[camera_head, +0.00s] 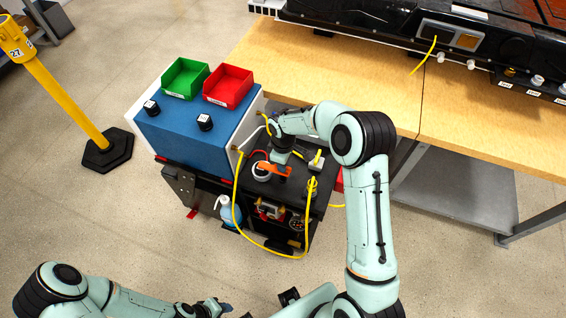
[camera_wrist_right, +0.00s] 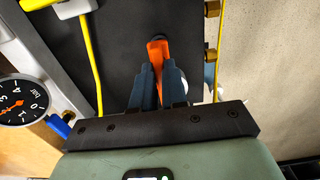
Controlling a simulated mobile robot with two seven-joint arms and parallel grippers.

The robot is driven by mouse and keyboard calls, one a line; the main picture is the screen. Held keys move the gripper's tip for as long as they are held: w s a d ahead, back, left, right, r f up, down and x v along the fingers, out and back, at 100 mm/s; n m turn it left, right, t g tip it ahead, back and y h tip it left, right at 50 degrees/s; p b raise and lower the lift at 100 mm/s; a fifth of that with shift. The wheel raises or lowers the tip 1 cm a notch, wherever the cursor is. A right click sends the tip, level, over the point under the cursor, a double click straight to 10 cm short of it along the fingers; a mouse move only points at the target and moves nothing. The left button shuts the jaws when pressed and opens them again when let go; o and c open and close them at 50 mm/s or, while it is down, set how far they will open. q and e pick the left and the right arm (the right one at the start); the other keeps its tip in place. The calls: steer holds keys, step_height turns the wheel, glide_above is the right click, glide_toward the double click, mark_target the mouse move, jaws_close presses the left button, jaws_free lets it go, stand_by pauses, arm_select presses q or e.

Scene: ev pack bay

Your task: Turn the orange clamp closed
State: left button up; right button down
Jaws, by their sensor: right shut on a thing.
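The orange clamp (camera_head: 268,169) is on the black top of a cart, beside a white round part (camera_head: 261,174). My right gripper (camera_head: 281,163) reaches down to it from above. In the right wrist view its blue fingers (camera_wrist_right: 158,78) are shut on the clamp's orange handle (camera_wrist_right: 157,48), which points away from the gripper. The clamp's base and pivot are largely hidden by the fingers. My left gripper (camera_head: 214,308) is low in the head view, far from the clamp; its jaws are too small to judge.
A yellow hose (camera_head: 237,196) loops over the cart's front. A pressure gauge (camera_wrist_right: 20,103) is left of the gripper. A blue-topped cabinet (camera_head: 180,128) holds green (camera_head: 185,80) and red (camera_head: 228,86) bins. A wooden bench (camera_head: 350,85) stands behind.

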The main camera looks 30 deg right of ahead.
steer(key=shift+w+r, duration=0.1)
stand_by(0.4)
steer(key=c, duration=1.2)
jaws_free()
steer(key=shift+o, duration=0.2)
step_height(320, 180, up, 13)
steer(key=shift+r+p, duration=0.15)
steer(key=shift+p, duration=0.15)
